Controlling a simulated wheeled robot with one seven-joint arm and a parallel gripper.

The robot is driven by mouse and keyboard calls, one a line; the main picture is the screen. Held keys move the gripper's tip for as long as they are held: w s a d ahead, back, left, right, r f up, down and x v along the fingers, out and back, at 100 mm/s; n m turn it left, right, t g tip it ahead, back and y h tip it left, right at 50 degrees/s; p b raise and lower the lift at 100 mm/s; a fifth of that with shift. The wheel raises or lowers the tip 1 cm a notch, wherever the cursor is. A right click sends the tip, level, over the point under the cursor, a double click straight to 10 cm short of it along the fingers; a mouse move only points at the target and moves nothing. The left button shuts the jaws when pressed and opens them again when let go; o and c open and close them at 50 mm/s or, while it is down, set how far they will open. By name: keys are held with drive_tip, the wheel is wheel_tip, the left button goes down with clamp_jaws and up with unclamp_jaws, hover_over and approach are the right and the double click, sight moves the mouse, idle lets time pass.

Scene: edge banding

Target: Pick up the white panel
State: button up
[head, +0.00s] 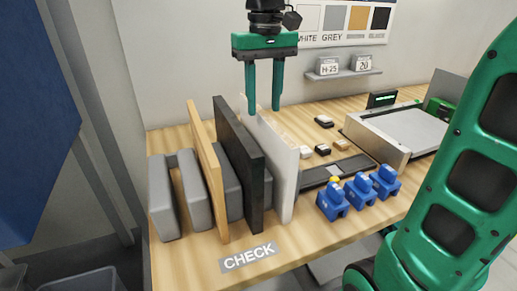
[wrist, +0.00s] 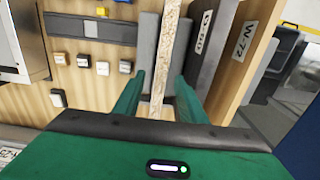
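The white panel (head: 284,172) stands upright on the wooden table in the head view, at the right end of a row of boards. In the wrist view, its speckled chipboard edge (wrist: 168,50) runs up the middle of the picture. My gripper (head: 263,108) points down over the panel's top edge, towards its far end. The wrist view shows my gripper (wrist: 158,102) with one finger on each side of the panel, with gaps on both sides. The gripper is open. The panel's far lower part is hidden.
A black board (head: 240,165) stands close left of the panel, then a wood-coloured board (head: 208,170), with grey blocks (head: 162,198) between. Right are a dark strip (head: 335,170), several small blocks, blue devices (head: 332,202) and a machine (head: 400,130). The CHECK label (head: 249,258) lies in front.

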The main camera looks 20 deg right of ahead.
sight(263, 133)
drive_tip(key=shift+s+f, duration=0.15)
drive_tip(key=shift+f, duration=4.25)
drive_tip(key=shift+a, duration=0.1)
clamp_jaws()
